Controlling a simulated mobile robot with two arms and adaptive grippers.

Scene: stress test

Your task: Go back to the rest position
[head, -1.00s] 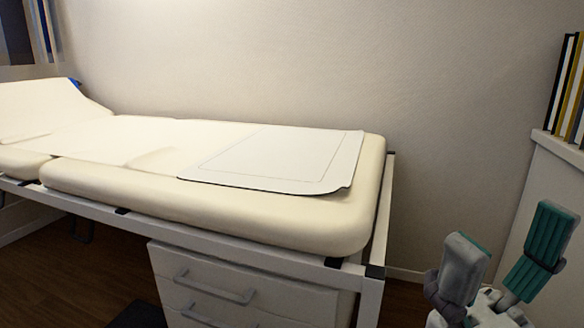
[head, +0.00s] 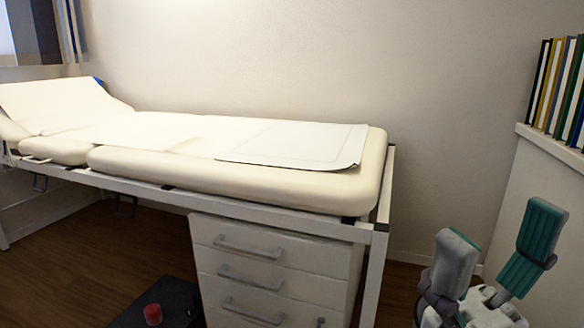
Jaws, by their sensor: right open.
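My right gripper (head: 492,258) is at the lower right of the head view. Its two fingers, with teal pads, point up and stand wide apart, with nothing between them. It is to the right of the examination bed's end and clear of it. The cream examination bed (head: 240,182) runs along the wall, with a thin white sheet (head: 300,143) lying flat on its right part. My left gripper is not in view.
A white drawer cabinet (head: 275,270) stands under the bed. A red object (head: 153,314) sits on a dark box (head: 178,300) on the floor. At the right, books (head: 560,85) stand on a white shelf unit (head: 545,180), close behind my right gripper.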

